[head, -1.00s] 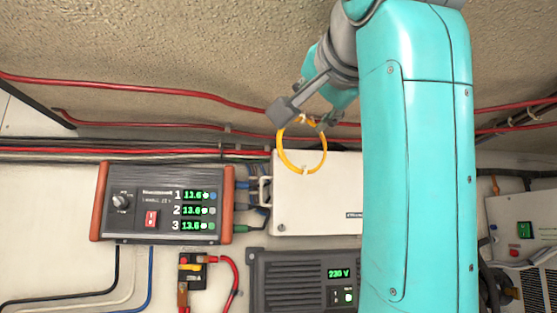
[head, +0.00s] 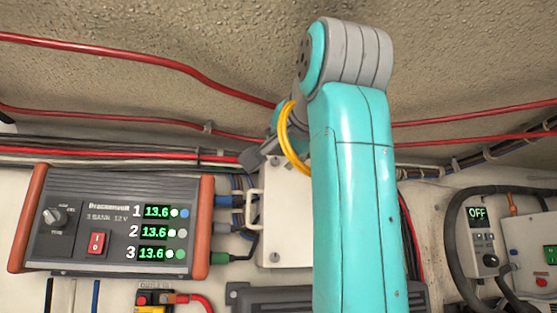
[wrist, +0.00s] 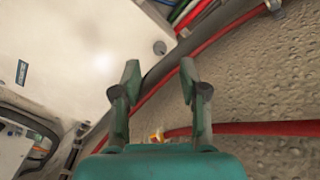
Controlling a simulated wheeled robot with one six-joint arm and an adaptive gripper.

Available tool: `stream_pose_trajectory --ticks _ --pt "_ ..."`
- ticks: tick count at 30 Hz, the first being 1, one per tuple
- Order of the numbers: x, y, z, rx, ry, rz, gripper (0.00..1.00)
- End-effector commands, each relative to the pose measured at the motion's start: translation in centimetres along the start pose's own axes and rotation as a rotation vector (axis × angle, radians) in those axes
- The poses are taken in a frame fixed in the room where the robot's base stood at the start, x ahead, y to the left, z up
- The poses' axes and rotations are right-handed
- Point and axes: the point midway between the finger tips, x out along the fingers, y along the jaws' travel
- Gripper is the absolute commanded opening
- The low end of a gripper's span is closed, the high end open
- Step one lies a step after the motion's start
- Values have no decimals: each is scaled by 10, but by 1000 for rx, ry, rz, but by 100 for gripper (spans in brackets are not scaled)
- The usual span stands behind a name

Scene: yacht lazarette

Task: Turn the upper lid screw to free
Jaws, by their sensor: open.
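The white box (head: 287,225) is on the wall, partly hidden behind my arm in the head view. In the wrist view its pale lid (wrist: 85,60) fills the upper left, with a small label. One round grey lid screw (wrist: 159,47) shows near the lid's edge, beside the cables; it looks like the upper one. Another screw (head: 275,257) shows low on the box in the head view. My gripper (wrist: 159,75) is open and empty, its fingertips apart on either side of the lid screw's line, not touching it. The head view hides the fingertips.
Red cables (head: 150,62) run across above the box. A yellow loop (head: 290,140) is close to my wrist. A three-bank charger (head: 110,225) is left of the box. At right are a unit reading OFF (head: 478,235) and a dark hose (head: 455,250).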

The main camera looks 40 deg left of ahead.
Motion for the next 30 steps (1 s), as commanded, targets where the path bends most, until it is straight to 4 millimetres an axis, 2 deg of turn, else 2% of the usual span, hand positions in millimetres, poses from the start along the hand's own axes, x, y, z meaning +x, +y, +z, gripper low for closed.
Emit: stream_pose_trajectory --ticks 3,9,14,22,27,30 --pt "21 0 1 1 -3 2 43" --pt "44 0 0 0 -2 1 43" --pt "51 0 0 0 -1 0 43" --pt "52 0 0 0 0 0 43" --pt "52 0 0 0 0 0 1" --pt "52 0 0 0 0 0 0"
